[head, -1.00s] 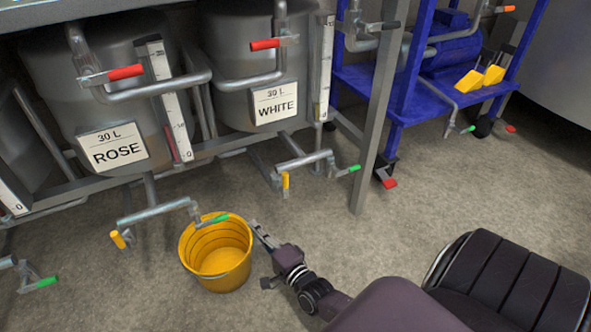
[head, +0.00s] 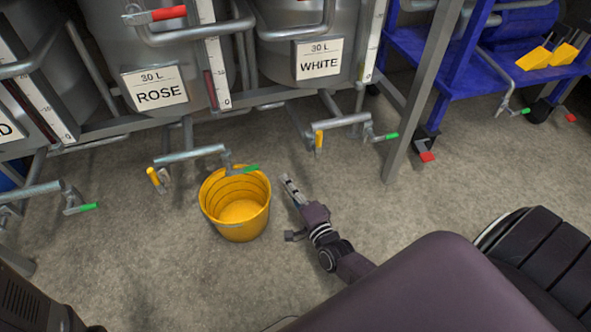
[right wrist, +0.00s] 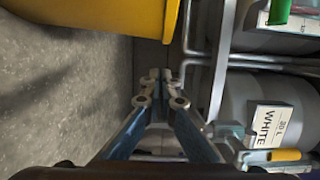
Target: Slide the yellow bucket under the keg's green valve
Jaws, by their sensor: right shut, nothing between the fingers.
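The yellow bucket (head: 238,224) stands upright on the floor in front of the ROSE keg (head: 160,88). The green valve handle (head: 245,169) of that keg's outlet pipe overlaps the bucket's back rim in the head view, so the outlet appears over the bucket's back part. My right gripper (head: 289,187) is shut and empty, low to the right of the bucket, with a small gap between them. In the right wrist view its fingers (right wrist: 161,86) are together and the bucket (right wrist: 85,12) fills the upper left. My left gripper is not in view.
The WHITE keg (head: 320,60) stands right of the ROSE keg, with its own green handle (head: 391,136) and yellow handle (head: 319,140). A grey frame post (head: 420,95) and a blue rack (head: 480,82) stand further right. The floor in front of the bucket is clear.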

